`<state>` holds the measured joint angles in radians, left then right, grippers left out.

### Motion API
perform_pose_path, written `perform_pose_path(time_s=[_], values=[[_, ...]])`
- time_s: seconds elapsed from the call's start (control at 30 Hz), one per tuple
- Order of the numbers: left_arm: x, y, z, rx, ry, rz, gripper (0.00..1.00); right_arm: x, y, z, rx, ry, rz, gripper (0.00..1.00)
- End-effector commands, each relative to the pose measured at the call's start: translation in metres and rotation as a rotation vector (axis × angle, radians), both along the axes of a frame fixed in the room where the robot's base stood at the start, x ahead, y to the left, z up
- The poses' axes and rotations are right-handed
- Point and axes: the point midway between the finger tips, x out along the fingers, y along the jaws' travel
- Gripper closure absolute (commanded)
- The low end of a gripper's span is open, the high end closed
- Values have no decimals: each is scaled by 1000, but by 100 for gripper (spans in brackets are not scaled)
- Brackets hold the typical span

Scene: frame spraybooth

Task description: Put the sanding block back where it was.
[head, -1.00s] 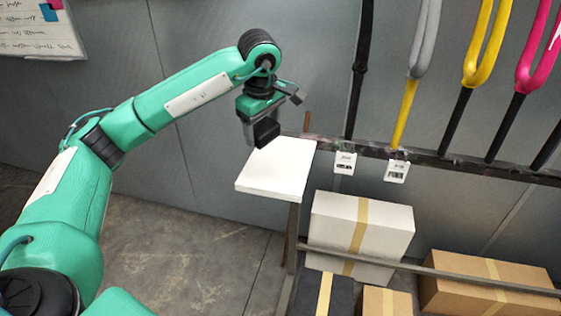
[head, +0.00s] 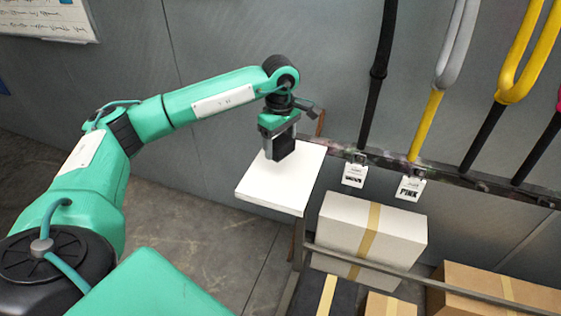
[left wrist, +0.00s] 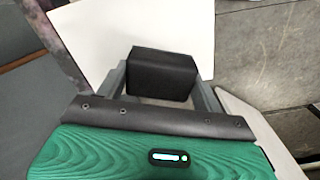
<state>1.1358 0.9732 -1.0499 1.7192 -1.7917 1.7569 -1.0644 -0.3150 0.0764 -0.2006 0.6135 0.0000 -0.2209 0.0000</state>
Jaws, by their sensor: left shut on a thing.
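The sanding block (head: 284,147) is a small black block. My left gripper (head: 280,150) is shut on it, over the white shelf board (head: 265,190). In the left wrist view the block (left wrist: 161,75) sits between the two fingers with the white board (left wrist: 120,30) behind it. In the head view the block's lower edge overlaps the board; I cannot tell whether it touches the board. My right gripper is not in view.
A dark rail (head: 460,183) with two white tags (head: 354,175) runs right of the board, below hanging frame tubes (head: 376,80). A white box (head: 350,225) and brown boxes (head: 480,290) stand below. The board's front is clear.

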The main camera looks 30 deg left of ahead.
Motion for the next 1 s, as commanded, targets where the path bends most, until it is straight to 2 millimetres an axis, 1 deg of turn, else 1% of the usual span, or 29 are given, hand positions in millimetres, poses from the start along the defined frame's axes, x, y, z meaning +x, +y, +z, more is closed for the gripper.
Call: perform_pose_path(time_s=[0.03, 0.13, 0.2, 0.3, 0.37, 0.5, 0.6, 0.7, 0.9, 1.0], values=[[-1, 0, -9, 0, 6, 0, 50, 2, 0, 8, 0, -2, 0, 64], [-1, 0, -29, -1, 3, 0, 50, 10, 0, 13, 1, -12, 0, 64], [0, 0, -38, -1, 2, 0, 50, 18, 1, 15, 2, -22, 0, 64], [0, 0, -45, 0, 1, -1, 50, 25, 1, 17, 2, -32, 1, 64], [0, 0, -51, -1, 1, -1, 50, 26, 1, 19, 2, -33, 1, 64], [0, 0, -72, -1, 3, 1, 50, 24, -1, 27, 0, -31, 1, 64], [0, 0, -84, -1, 1, 0, 50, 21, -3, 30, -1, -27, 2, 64], [0, 0, -88, 0, -1, 0, 50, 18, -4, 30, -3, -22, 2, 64], [0, 0, -89, 0, -2, -1, 50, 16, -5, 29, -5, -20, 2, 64], [0, 0, -92, 0, -1, -1, 50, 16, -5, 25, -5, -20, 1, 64]])
